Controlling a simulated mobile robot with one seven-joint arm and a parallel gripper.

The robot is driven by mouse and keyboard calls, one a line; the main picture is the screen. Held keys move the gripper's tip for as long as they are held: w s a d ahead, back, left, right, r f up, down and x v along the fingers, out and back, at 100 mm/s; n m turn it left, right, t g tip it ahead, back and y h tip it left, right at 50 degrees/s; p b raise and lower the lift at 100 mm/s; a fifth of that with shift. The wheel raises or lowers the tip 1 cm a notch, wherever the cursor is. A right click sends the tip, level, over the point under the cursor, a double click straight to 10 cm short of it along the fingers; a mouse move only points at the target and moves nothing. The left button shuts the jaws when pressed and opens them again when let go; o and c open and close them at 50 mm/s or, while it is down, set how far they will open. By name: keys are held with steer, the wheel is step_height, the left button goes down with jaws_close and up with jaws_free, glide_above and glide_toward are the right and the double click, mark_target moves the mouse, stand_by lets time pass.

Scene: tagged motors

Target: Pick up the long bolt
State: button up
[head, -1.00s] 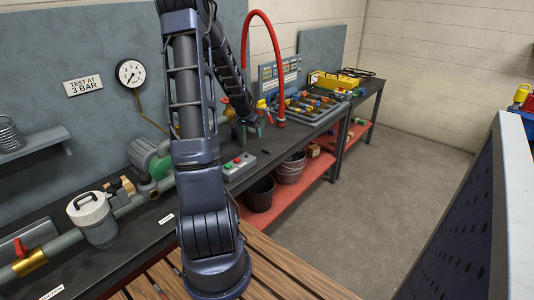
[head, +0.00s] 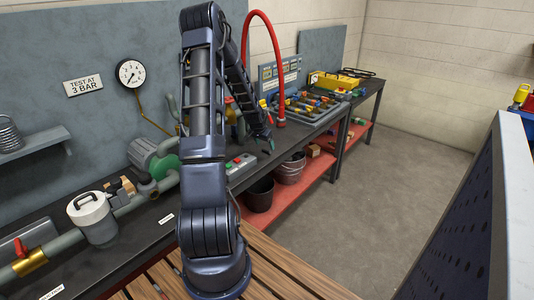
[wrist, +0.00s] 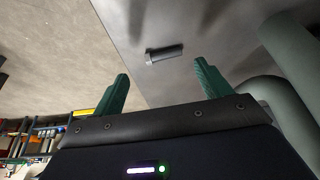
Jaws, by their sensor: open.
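In the wrist view a dark grey bolt (wrist: 165,54) lies on the bench top (wrist: 215,40), its wider head at the left end. It is the only bolt I see there, so I cannot compare its length with others. My gripper (wrist: 161,72) is open, with green fingers spread on either side of the bolt's place in the picture. The bolt lies beyond the fingertips and nothing is between them. In the head view my gripper (head: 267,142) hangs over the bench near its front edge; I cannot make out the bolt there.
In the wrist view thick grey-green pipes (wrist: 290,50) stand close at the right, and the floor (wrist: 50,50) drops away at the left. The head view shows a push-button box (head: 240,164), a red hose (head: 280,70) and a valve rack (head: 315,105) along the bench.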

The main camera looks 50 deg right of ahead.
mark_target(266, 151)
steer(key=x, duration=0.5)
steer(key=shift+w+r, duration=0.1)
steer(key=shift+w, duration=0.2)
steer(key=c, duration=1.1)
